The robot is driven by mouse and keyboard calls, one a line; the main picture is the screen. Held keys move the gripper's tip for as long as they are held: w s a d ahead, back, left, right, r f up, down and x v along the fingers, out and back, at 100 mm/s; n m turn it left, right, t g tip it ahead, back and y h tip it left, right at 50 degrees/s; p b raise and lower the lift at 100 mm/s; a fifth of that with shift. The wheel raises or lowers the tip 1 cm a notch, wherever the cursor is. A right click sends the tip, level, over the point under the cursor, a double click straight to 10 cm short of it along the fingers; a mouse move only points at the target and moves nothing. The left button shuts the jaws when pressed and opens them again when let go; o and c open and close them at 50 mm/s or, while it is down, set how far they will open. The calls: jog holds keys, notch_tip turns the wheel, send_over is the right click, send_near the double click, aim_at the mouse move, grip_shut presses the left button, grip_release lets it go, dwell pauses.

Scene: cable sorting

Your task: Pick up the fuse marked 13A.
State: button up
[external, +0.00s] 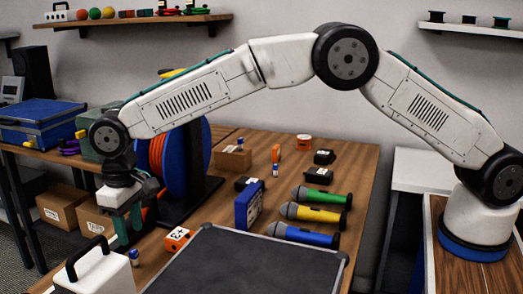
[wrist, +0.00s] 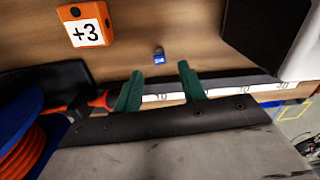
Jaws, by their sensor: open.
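A small blue fuse-like piece (wrist: 158,55) with a pale top and light marking stands on the table in the wrist view, just beyond the gap between my fingertips. Its marking is too small to read. It seems to be the small blue-and-white piece (external: 134,257) near the table's left edge in the external view. My gripper (wrist: 160,70) is open, with its green fingers apart and nothing between them. In the external view my gripper (external: 122,238) points down near that edge.
An orange cube marked +3 (wrist: 85,27) stands left of the small piece; it also shows externally (external: 177,239). A cable spool (external: 188,160) stands behind my gripper. A black-handled white box (external: 95,272) and a dark tray (external: 255,265) are in front. Several microphones (external: 318,214) lie right.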

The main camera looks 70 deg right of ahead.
aim_at(134, 251)
notch_tip(134, 251, down, 8)
jog(key=shift+d+r, duration=0.1)
jog(key=shift+r, duration=0.1)
grip_shut()
